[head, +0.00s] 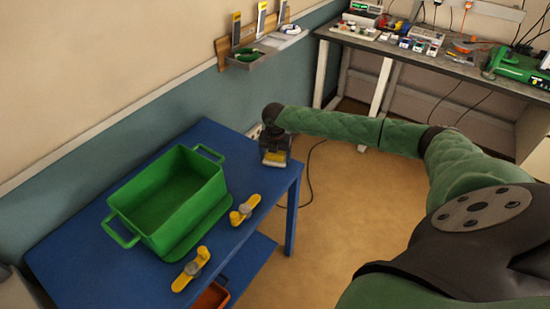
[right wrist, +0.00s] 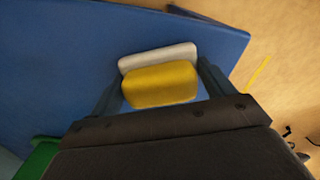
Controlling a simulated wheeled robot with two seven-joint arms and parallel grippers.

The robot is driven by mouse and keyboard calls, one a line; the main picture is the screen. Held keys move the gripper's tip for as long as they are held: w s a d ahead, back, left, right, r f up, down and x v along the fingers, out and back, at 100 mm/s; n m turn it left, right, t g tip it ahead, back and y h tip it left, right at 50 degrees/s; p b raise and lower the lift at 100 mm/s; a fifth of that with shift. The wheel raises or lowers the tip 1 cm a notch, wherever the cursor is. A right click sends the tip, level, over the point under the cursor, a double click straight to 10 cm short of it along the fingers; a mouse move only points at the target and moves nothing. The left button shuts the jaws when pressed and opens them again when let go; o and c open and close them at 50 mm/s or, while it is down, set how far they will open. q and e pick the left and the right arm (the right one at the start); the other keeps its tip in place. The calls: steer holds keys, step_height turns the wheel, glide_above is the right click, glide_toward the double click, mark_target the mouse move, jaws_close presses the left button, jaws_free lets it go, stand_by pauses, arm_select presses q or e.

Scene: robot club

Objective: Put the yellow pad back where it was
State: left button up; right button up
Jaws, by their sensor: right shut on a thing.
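The yellow pad (right wrist: 160,84) sits between the two fingers of my right gripper (right wrist: 160,90) in the right wrist view, with a pale grey-white piece (right wrist: 158,56) just beyond it. In the head view, my right gripper (head: 275,158) is at the far right corner of the blue table (head: 218,138), pointing down, with the yellow pad (head: 275,156) low between its fingers. The gripper is shut on the pad. I cannot tell whether the pad touches the tabletop. My left gripper is not in view.
A green crate (head: 200,179) on a green base stands left of my right gripper. Two yellow-and-grey clamp-like parts (head: 245,209) (head: 190,270) lie along the table's front edge. A wall shelf (head: 262,58) hangs behind. A workbench (head: 372,44) with tools stands at the back right.

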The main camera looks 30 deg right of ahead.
steer(key=shift+f, duration=0.1)
steer(key=o, duration=0.8)
steer(key=shift+r, duration=0.4)
step_height(320, 180, up, 10)
steer(key=b, duration=0.4)
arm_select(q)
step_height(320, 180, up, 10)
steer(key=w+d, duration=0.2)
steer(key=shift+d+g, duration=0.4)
arm_select(e)
steer(key=shift+r, duration=0.75)
steer(key=shift+f, duration=0.15)
